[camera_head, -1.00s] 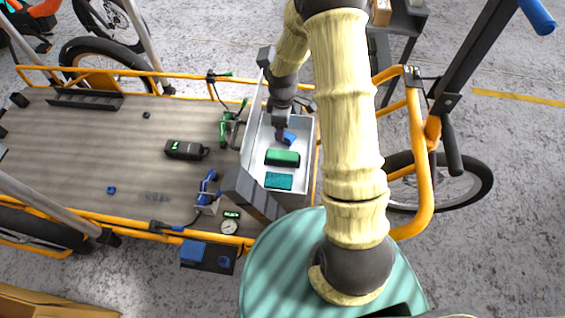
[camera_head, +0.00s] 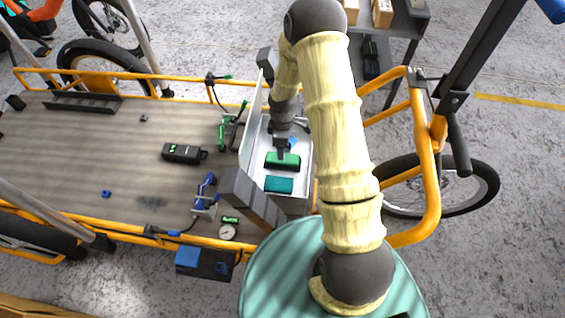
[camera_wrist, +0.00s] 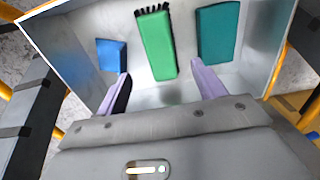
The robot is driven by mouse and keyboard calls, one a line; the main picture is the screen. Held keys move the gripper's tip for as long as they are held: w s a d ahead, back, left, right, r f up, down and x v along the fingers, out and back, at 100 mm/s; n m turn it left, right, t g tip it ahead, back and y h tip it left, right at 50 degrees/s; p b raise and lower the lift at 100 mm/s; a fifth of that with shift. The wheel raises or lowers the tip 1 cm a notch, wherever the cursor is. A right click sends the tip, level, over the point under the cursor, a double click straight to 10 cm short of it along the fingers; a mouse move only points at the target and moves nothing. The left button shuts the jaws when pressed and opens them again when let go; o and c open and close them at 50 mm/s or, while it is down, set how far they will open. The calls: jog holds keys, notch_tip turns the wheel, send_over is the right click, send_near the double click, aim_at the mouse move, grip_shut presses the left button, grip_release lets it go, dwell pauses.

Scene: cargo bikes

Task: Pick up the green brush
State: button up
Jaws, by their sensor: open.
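The green brush (camera_head: 283,163) lies in an open pale box (camera_head: 306,172) on the cargo bike. In the wrist view the brush (camera_wrist: 158,48) shows a green body with black bristles at its far end. My gripper (camera_head: 283,152) is above the box, at the brush, and hides a little of it. In the wrist view my gripper (camera_wrist: 160,76) is open, with one finger to each side of the brush's near end. Nothing is held. Whether the fingers are down at the brush's height I cannot tell.
In the box, a blue block (camera_wrist: 111,56) lies left of the brush and a teal block (camera_wrist: 218,34) lies right of it in the wrist view. The box walls stand close around. A black case (camera_head: 183,153) and blue tool (camera_head: 205,191) lie on the bike bed.

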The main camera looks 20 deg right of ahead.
jog(key=shift+f+b, duration=0.45)
jog(key=shift+f, duration=1.45)
notch_tip(320, 180, down, 5)
jog(key=b, duration=0.3)
jog(key=shift+f, duration=0.2)
jog(key=shift+a, duration=0.1)
jog(key=shift+r, duration=0.1)
jog(key=c, duration=1.1)
